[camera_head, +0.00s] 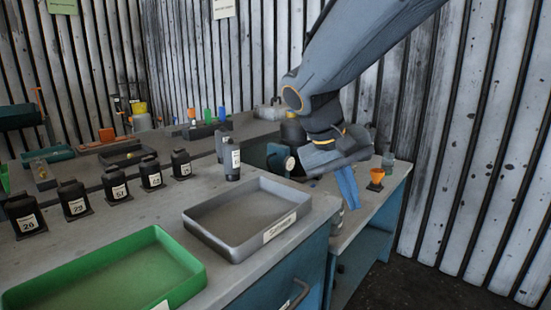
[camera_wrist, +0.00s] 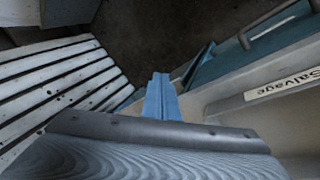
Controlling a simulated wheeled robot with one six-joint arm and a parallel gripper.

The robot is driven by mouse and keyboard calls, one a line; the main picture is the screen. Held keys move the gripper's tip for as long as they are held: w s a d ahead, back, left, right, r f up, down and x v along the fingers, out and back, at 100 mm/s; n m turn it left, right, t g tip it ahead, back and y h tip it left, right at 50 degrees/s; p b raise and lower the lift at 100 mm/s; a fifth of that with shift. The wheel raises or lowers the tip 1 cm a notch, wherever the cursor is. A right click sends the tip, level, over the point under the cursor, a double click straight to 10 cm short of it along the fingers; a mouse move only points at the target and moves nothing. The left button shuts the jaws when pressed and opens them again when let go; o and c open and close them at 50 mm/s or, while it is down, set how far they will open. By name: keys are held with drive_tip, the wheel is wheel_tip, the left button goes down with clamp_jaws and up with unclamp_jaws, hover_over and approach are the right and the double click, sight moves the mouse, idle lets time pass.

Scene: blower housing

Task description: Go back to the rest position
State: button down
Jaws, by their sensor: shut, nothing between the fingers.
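My gripper (camera_head: 347,187) hangs at the end of my grey-blue arm on the right side of the head view. It is over the right end of the bench, to the right of the grey tray. Its blue fingers are together and point downward, with nothing held. In the wrist view the closed blue fingers (camera_wrist: 161,98) show above the dark floor, with the bench side at right. What lies directly behind the gripper is partly hidden in the head view.
A grey tray (camera_head: 194,224) labelled "Salvage" and a green tray (camera_head: 100,295) stand at the bench front. Several black numbered bottles (camera_head: 76,205) line the left. An orange cup-like item (camera_head: 376,178) stands right of my gripper. Bare floor (camera_head: 405,290) and a corrugated wall (camera_head: 480,130) lie at right.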

drive_tip(key=s+d+f+g+y, duration=0.2)
drive_tip(key=s+f+y, duration=0.3)
drive_tip(key=s+f, duration=0.95)
drive_tip(key=s+a+f+n+b, duration=0.2)
drive_tip(key=a+f+n+b, duration=0.15)
drive_tip(key=a+b, duration=0.6)
drive_tip(key=d+r+m+p, duration=0.3)
drive_tip(key=d+r+p, duration=0.8)
drive_tip(key=p, duration=0.9)
drive_tip(key=shift+r+m, duration=0.35)
drive_tip(key=shift+r, duration=0.05)
